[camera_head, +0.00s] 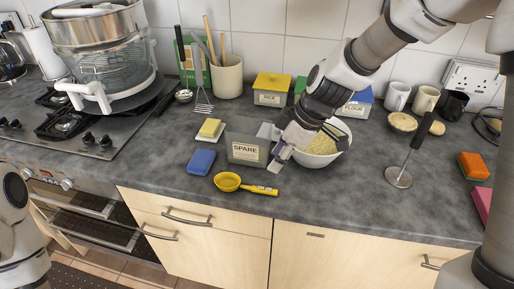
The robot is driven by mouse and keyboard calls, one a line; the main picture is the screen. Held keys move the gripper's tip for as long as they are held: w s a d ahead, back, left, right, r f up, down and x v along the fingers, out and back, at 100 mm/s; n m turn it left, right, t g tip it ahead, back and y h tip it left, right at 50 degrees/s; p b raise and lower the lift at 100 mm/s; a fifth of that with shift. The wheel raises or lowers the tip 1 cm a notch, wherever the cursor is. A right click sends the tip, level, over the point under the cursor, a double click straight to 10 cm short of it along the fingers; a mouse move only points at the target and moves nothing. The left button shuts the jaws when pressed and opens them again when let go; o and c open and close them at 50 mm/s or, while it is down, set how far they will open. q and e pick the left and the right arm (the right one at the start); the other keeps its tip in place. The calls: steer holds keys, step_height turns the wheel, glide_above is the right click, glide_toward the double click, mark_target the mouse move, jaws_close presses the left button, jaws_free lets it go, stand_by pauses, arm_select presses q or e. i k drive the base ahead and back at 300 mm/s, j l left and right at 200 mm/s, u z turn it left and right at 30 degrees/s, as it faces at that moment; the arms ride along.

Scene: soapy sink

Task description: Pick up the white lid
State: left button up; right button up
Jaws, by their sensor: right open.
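My right gripper (277,153) reaches down from the upper right and is open. Its fingers are at the right side of the grey box labelled SPARE (246,150), between that box and the white bowl (343,138). Whether the fingers touch the box cannot be told. I cannot make out a distinct white lid; the gripper covers part of the box's right side and the bowl's left side. Part of my left arm shows at the left edge, but its gripper is out of view.
A yellow sponge (210,128) rests on a white dish. Lidded boxes, including a yellow-lidded one (272,88), stand behind. The front counter (350,205) has free room.

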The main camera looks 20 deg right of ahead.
mark_target(276, 134)
steer(key=z, duration=0.85)
steer(key=k, duration=0.5)
